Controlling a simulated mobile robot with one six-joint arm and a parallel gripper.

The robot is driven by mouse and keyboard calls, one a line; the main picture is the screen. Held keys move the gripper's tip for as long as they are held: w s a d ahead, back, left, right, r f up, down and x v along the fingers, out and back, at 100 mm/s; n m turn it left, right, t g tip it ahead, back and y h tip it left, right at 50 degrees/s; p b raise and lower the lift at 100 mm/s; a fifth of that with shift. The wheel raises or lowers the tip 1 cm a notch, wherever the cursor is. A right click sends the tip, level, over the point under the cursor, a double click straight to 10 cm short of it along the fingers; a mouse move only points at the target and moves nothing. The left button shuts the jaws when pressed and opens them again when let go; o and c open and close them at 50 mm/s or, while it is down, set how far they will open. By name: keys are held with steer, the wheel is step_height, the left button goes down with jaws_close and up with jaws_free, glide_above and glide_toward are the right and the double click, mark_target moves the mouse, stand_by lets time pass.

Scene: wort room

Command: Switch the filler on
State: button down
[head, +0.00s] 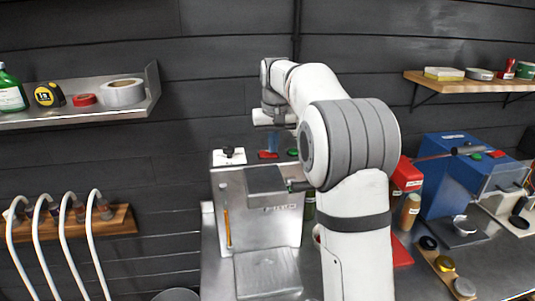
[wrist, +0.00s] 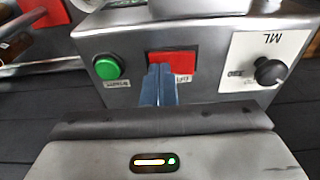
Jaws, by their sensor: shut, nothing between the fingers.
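The filler (head: 262,215) is a steel box on the bench, left of my arm in the head view. Its top panel carries a black knob on a white plate, a red switch (head: 265,155) and a green button (head: 293,152). The wrist view shows the panel turned around: green button (wrist: 107,67) left, red switch (wrist: 184,62) in the middle, knob (wrist: 270,70) right. My gripper (wrist: 160,70) is shut, its blue fingers in front of the red switch and hiding part of it. I cannot tell whether they touch it. It also shows in the head view (head: 272,149).
A blue machine (head: 455,185) with its own red and green buttons stands on the bench at right. A shelf (head: 120,103) with bottle and tapes hangs at left, another (head: 450,86) at right. White hoses (head: 68,245) hang at lower left.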

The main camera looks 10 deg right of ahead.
steer(key=shift+r+p, duration=1.2)
steer(key=shift+r, duration=0.15)
step_height(320, 180, up, 4)
steer(key=shift+r, duration=0.15)
